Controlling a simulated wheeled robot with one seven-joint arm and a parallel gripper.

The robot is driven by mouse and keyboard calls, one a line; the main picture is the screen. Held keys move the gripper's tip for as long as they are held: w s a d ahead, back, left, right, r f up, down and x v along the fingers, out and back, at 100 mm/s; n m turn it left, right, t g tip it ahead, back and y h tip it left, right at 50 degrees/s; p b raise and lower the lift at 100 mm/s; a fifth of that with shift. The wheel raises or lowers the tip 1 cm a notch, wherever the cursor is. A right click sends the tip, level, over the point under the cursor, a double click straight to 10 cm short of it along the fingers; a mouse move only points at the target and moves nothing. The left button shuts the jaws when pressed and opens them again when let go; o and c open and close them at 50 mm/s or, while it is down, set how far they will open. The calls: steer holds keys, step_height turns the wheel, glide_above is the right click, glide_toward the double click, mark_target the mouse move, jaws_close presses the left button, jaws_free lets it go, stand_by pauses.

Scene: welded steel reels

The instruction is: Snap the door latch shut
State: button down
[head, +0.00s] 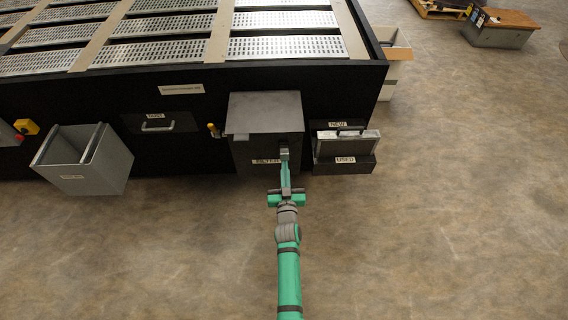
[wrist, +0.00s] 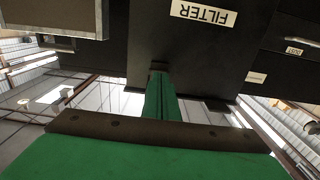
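The filter housing (head: 265,115) is a dark grey box with a flat lid on the black machine's side. Its front face carries a FILTER label (head: 266,161), which appears upside down in the wrist view (wrist: 203,13). My gripper (head: 285,163) reaches the right part of this front face, just right of the label. In the wrist view its green fingers (wrist: 160,95) lie together and point at the dark face. A small dark block (head: 284,151) shows at the fingertips. I cannot tell whether it is the latch or part of the fingers. The door looks flush with the housing.
Right of the housing, a rack labelled NEW and USED (head: 345,160) holds a pale framed panel (head: 346,146). The floor in front is clear.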

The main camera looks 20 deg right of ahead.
mark_target(284, 157)
steer(key=shift+r, duration=0.1)
steer(key=shift+r, duration=0.7)
steer(key=shift+r, duration=0.1)
stand_by(0.4)
steer(key=shift+w+r, duration=0.2)
steer(key=shift+r, duration=0.4)
